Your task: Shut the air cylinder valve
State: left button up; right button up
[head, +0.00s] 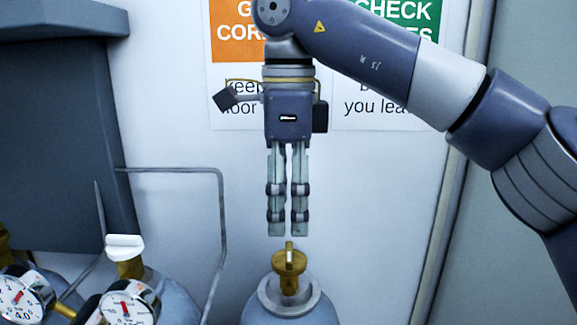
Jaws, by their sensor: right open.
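A blue-grey gas cylinder (290,315) with a pale collar stands at the bottom centre in the head view. Its brass valve (289,264) sticks up from the top, with a narrow upright handle. My right gripper (289,234) points straight down just above this valve, apart from it. It is open and empty, seen with its fingers close side by side. No label on the cylinder shows, so I cannot tell from the picture which gas it holds. My left gripper is not in view.
At the lower left are more cylinders with pressure gauges (128,308) (20,298) and a white-topped valve (125,246). A thin grey rail (221,220) runs between them and the centre cylinder. A dark cabinet (60,130) and a wall with signs (380,105) stand behind.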

jog(key=shift+r, duration=2.8)
